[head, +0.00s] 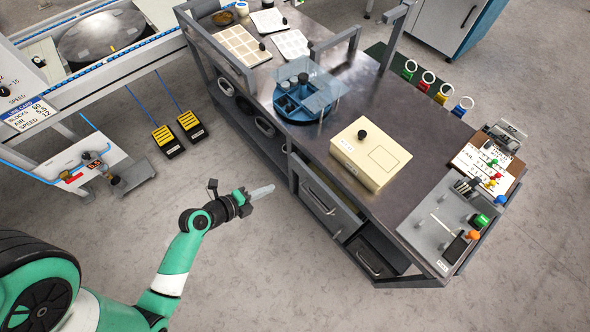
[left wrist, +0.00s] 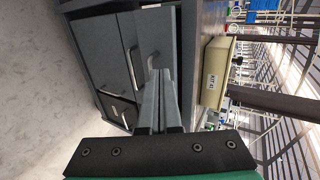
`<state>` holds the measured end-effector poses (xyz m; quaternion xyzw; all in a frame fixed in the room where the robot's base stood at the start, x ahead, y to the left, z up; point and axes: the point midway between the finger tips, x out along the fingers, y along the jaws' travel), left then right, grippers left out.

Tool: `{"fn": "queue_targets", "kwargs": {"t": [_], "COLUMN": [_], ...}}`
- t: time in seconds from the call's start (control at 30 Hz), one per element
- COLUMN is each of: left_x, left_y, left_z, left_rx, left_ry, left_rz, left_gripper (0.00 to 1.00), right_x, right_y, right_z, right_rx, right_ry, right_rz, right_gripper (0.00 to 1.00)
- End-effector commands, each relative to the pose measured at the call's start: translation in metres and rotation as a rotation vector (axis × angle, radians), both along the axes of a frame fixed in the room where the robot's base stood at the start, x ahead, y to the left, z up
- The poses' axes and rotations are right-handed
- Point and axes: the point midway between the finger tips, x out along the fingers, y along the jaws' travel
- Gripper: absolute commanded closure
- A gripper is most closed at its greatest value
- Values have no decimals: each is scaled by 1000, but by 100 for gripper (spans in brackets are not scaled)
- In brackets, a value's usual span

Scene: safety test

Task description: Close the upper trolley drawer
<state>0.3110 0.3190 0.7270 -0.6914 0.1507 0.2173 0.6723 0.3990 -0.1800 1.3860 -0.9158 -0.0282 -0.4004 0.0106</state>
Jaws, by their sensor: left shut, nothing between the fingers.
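The dark metal trolley (head: 400,120) stands right of centre in the head view. Its upper drawer (head: 340,211) has a grey front with a bar handle and seems to stand out from the trolley's side; how far, I cannot tell. The lower drawer (head: 372,262) is below it. In the left wrist view, turned sideways, grey drawer fronts (left wrist: 114,45) with bar handles show beyond the fingers. My left gripper (head: 264,191) is shut and empty, left of the upper drawer and apart from it. Its closed fingers (left wrist: 158,100) point toward the drawer side. My right gripper is out of view.
A cream box (head: 371,153) and a blue round tray (head: 304,103) stand on the trolley top. A conveyor frame (head: 150,52) and yellow-black pedals (head: 167,140) are at the left. The floor (head: 270,270) before the drawers is clear.

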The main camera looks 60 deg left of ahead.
Motion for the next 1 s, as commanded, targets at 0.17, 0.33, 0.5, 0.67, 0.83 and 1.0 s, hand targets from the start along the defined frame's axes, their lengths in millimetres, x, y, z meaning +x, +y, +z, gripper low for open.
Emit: {"fn": "queue_targets", "kwargs": {"t": [0.17, 0.33, 0.5, 0.67, 0.83, 1.0], "left_x": [28, 61, 92, 112, 119, 119], "left_y": [2, 5, 8, 11, 11, 11], "left_z": [-18, -37, -46, -46, -46, -46], "left_rx": [2, 2, 4, 2, 1, 1], "left_ry": [-2, -3, -4, -3, -1, -1], "left_rz": [-5, -5, -4, -1, -1, -1], "left_gripper": [100, 100, 100, 100, 100, 100], "right_x": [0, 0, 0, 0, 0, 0], "right_y": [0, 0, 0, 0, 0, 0], "right_z": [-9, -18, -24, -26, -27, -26], "right_rx": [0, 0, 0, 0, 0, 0], "right_ry": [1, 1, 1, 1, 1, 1], "right_rz": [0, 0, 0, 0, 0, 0], "right_gripper": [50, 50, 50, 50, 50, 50]}}
